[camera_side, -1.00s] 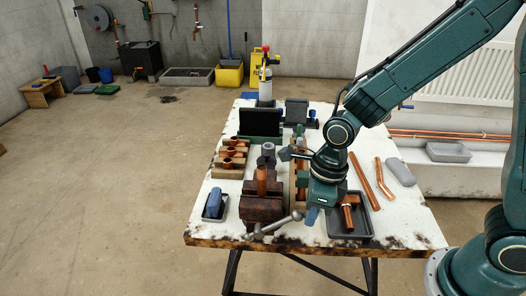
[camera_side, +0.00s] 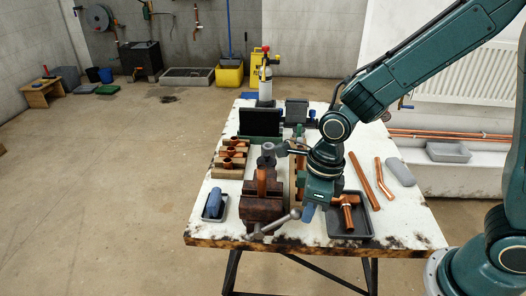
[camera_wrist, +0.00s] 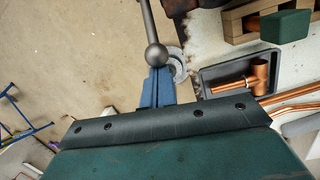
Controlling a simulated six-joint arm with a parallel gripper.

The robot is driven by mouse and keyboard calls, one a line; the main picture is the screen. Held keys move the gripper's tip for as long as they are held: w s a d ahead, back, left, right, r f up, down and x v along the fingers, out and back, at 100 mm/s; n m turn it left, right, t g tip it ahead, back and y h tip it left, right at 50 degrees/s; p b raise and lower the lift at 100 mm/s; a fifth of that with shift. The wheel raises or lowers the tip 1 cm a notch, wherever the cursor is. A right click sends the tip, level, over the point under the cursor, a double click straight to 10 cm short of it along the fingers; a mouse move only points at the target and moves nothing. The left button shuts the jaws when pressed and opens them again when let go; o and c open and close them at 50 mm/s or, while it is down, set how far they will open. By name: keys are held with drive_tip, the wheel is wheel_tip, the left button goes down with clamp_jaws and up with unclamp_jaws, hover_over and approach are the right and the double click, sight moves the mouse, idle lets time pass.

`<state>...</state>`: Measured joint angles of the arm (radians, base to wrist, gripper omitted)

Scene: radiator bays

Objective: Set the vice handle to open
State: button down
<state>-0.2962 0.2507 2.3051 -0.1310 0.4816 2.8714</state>
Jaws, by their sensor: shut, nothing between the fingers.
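The dark reddish-brown vice (camera_side: 262,207) stands at the front of the bench with an upright copper pipe (camera_side: 262,181) at its jaws. Its grey bar handle (camera_side: 274,226) lies slantwise across the vice's front, its right ball end higher than its left. My gripper (camera_side: 308,214) points down just right of that right ball end. In the wrist view the handle (camera_wrist: 149,22) ends in a ball (camera_wrist: 156,54) right at the blue fingers (camera_wrist: 158,88). The fingers are shut with nothing between them. I cannot tell whether they touch the ball.
A grey tray (camera_side: 365,232) with copper fittings sits just right of my gripper. A small tray with a blue item (camera_side: 214,204) is left of the vice. Wooden blocks with copper fittings (camera_side: 232,152) stand behind it. Loose copper pipes (camera_side: 371,182) lie to the right.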

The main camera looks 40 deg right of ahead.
drive_tip(key=shift+w+a+r, duration=0.65)
drive_tip(key=shift+w+r, duration=0.1)
drive_tip(key=shift+r, duration=0.15)
drive_tip(key=shift+w+a+r, duration=0.55)
drive_tip(key=shift+w+a, duration=0.05)
drive_tip(key=shift+a, duration=0.05)
drive_tip(key=shift+w+a+r+g+h, duration=0.35)
drive_tip(key=shift+w+a+g+h, duration=0.15)
drive_tip(key=shift+w+a+g, duration=0.05)
drive_tip(key=shift+w+a+r+g+h, duration=0.3)
drive_tip(key=shift+w+a+g+h, duration=0.2)
drive_tip(key=shift+a+g, duration=0.05)
drive_tip(key=w+a+f+g+h, duration=0.2)
drive_tip(key=w+a, duration=0.6)
drive_tip(key=shift+w+a+f, duration=0.15)
drive_tip(key=shift+w+a, duration=0.05)
drive_tip(key=shift+d, duration=0.1)
